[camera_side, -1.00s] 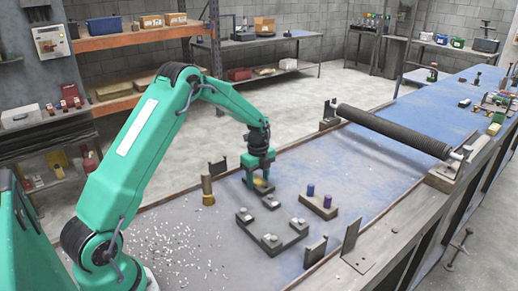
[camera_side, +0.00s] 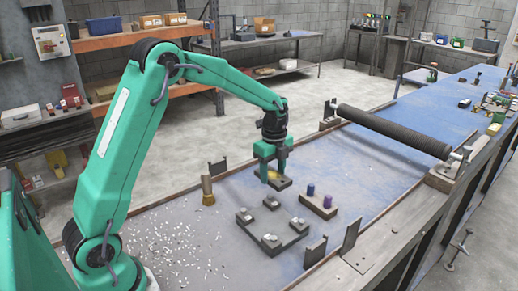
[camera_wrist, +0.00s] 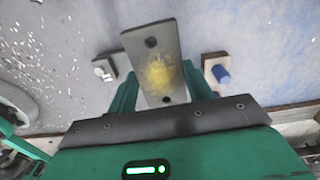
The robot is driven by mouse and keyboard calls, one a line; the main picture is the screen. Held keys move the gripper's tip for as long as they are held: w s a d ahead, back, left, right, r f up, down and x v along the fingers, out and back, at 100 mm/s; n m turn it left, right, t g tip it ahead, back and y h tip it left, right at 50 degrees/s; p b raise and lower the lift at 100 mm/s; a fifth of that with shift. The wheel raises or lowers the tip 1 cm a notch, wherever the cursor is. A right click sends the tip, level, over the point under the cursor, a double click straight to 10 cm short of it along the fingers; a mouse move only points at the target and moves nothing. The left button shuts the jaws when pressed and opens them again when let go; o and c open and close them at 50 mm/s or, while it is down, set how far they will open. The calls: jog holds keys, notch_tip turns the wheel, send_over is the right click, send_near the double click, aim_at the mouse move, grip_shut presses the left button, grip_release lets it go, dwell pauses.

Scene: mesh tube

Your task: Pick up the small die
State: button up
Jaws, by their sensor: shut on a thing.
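The small die (camera_wrist: 150,48) appears to be the flat grey rectangular plate with dark round holes and a worn yellow patch. My gripper (camera_wrist: 160,82) is shut on it, one green finger at each long side in the wrist view. In the side view my gripper (camera_side: 273,178) points down over the blue bench, with the die (camera_side: 281,184) at its fingertips. The die looks close to the bench top; how far above it I cannot tell. The fingers hide part of it in the side view.
A dark angled block with silver knobs (camera_side: 291,241) lies nearer the camera. A brass cylinder (camera_side: 208,191) stands left. White scraps (camera_side: 170,243) litter the bench.

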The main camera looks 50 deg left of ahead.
jog(key=shift+s+d+r, duration=0.15)
jog(key=shift+d+r, duration=0.35)
jog(key=shift+d, duration=0.15)
jog(key=shift+s+d, duration=0.3)
jog(key=shift+d, duration=0.1)
jog(key=s+d+r, duration=0.1)
jog(key=s+d, duration=0.4)
jog(key=shift+s+d, duration=0.2)
jog(key=shift+s, duration=0.1)
jog(key=shift+f, duration=0.1)
jog(key=shift+f, duration=2.9)
jog(key=shift+f, duration=1.4)
dwell(1.8)
